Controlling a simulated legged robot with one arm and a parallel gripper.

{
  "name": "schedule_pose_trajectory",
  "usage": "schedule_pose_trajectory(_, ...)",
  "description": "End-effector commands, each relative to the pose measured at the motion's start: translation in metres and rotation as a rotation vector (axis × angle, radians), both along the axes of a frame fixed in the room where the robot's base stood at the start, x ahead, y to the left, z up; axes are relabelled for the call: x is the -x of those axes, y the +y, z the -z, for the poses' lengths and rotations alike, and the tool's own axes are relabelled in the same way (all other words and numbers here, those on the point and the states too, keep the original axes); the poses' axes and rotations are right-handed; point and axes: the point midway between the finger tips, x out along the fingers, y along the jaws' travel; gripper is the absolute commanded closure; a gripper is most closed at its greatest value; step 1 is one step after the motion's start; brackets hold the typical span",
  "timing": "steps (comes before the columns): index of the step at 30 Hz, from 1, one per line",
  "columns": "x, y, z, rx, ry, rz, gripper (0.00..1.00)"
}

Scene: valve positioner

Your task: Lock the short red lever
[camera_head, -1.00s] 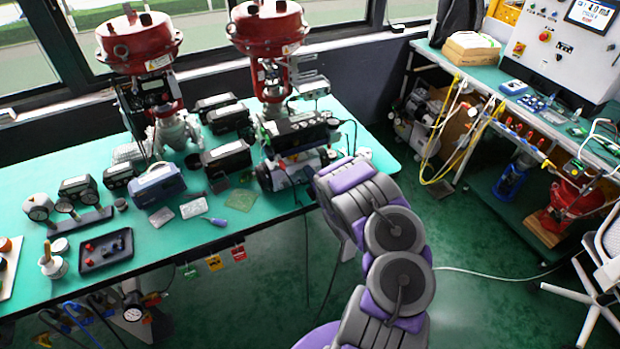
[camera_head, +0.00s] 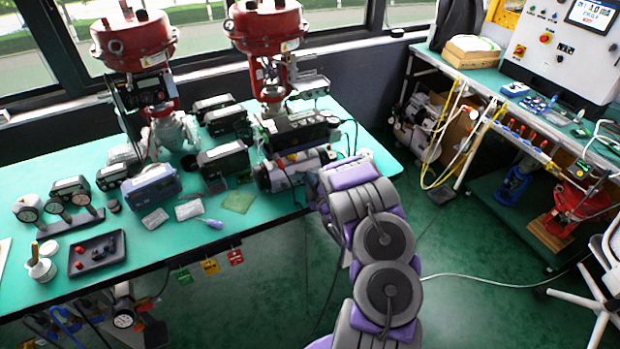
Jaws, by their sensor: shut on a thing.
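The valve positioner assembly (camera_head: 292,142) sits under the right red actuator (camera_head: 268,27) at the table's right part. A silver cylinder-like body (camera_head: 290,168) lies at its lower front. My gripper (camera_head: 328,168) is at the right end of this body, at the front edge of the table. It is shut on a part there, but my own wrist hides the fingertips and the part they hold. I cannot make out the short red lever; it may be behind my wrist. I cannot tell its position.
The green table (camera_head: 262,202) holds gauges, boxes, a blue case (camera_head: 152,186) and a black tray (camera_head: 97,254) left of my arm. A second red actuator (camera_head: 133,40) stands at left. A bench (camera_head: 490,85) with a control panel is at right. Green floor lies between.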

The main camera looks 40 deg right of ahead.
Motion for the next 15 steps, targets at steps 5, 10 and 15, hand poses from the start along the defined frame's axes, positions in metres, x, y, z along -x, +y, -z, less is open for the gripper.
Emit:
schedule_pose_trajectory(5, 0.0007, 0.0001, 0.0031, -0.089, -0.020, 0.003, 1.00)
schedule_pose_trajectory(10, 0.0006, 0.0004, 0.0051, -0.140, -0.031, 0.005, 1.00)
schedule_pose_trajectory(15, 0.0003, 0.0008, 0.0063, -0.162, -0.036, 0.004, 1.00)
